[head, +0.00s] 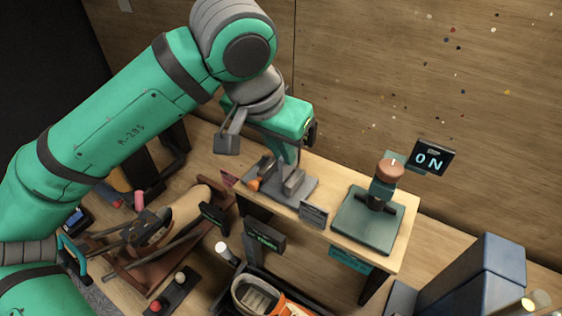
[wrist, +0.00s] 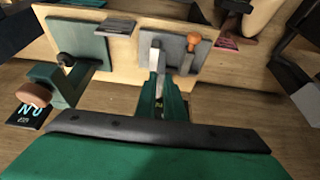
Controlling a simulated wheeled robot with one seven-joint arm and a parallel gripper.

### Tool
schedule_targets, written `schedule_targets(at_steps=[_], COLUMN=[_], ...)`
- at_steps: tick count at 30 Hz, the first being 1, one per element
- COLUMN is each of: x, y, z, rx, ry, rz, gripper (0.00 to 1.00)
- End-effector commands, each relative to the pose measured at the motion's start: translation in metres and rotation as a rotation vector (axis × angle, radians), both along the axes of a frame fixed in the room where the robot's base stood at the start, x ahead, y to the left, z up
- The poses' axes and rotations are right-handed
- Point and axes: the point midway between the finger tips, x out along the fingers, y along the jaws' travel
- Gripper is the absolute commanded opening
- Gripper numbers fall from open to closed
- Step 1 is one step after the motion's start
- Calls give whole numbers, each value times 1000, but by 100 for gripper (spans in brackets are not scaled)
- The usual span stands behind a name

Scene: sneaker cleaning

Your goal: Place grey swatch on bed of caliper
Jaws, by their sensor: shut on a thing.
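My gripper (head: 289,172) is over the grey-based fixture (head: 262,193) with an orange knob, which I take for the caliper, on the raised wooden shelf. In the wrist view, my fingers (wrist: 161,76) are shut on a small grey piece, probably the grey swatch, mostly hidden between them. A pale grey upright part (wrist: 155,53) shows just beyond the fingertips; I cannot tell whether it belongs to the swatch or the fixture. The fixture's grey plate also shows in the wrist view (wrist: 182,62). I cannot tell whether the swatch touches its bed.
A green-based device (head: 367,232) with a brown knob and a lit display (head: 434,158) stands right on the shelf. A small sign (head: 313,213) is at the shelf's front edge. A shoe on a brown rack (head: 135,262) is lower left. A blue-grey box (head: 487,270) is lower right.

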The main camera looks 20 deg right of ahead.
Motion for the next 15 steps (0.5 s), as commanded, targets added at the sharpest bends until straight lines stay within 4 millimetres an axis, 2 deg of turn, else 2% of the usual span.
schedule_targets(at_steps=[4, 10, 15], x=[8, 7, 7], y=[2, 2, 1], z=[-10, -37, -40], rx=[-1, 1, -1], ry=[1, 1, 1], rz=[3, 1, 0], gripper=[0, 0, 0])
